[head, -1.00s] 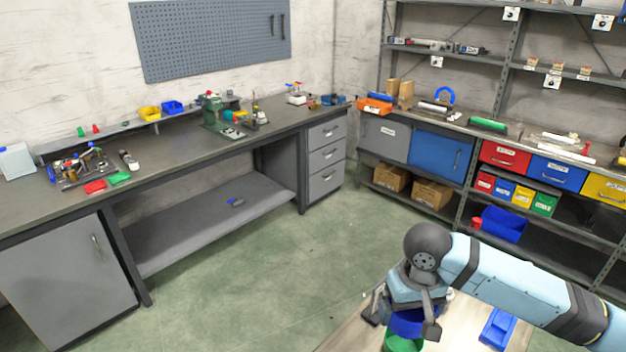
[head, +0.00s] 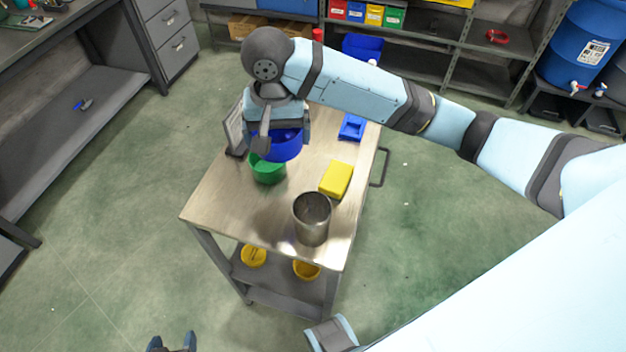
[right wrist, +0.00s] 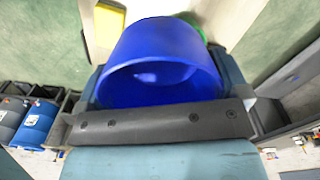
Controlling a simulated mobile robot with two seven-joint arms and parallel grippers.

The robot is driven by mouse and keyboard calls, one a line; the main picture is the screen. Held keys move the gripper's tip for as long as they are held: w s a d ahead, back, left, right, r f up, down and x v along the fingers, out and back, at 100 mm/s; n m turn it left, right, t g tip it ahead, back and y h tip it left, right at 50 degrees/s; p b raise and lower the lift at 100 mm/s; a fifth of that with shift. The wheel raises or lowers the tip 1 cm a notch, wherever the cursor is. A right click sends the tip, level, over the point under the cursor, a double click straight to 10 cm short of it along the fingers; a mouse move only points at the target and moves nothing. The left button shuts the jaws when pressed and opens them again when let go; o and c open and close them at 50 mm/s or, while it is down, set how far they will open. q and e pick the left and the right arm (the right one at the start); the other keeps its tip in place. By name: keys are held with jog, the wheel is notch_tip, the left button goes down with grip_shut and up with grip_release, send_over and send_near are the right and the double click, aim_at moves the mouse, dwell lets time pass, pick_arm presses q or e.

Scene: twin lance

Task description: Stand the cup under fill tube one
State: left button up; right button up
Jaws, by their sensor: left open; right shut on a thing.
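A blue cup (head: 286,147) is held in my right gripper (head: 280,128) over the far left part of a metal cart. In the right wrist view the blue cup (right wrist: 163,68) fills the space between the two fingers of my right gripper (right wrist: 165,85), its round mouth towards the camera. In the head view the gripper hides part of the cup. My left gripper (head: 172,342) is open and empty at the bottom edge, low and left of the cart. I cannot make out a fill tube in either view.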

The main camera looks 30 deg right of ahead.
aim_at(287, 202)
jog(key=shift+f, duration=0.45)
notch_tip(287, 202, down, 19)
jog(key=shift+f+b, duration=0.1)
jog(key=shift+b, duration=0.4)
jog(key=o, duration=0.6)
jog(key=shift+f, duration=0.1)
jog(key=shift+c, duration=0.2)
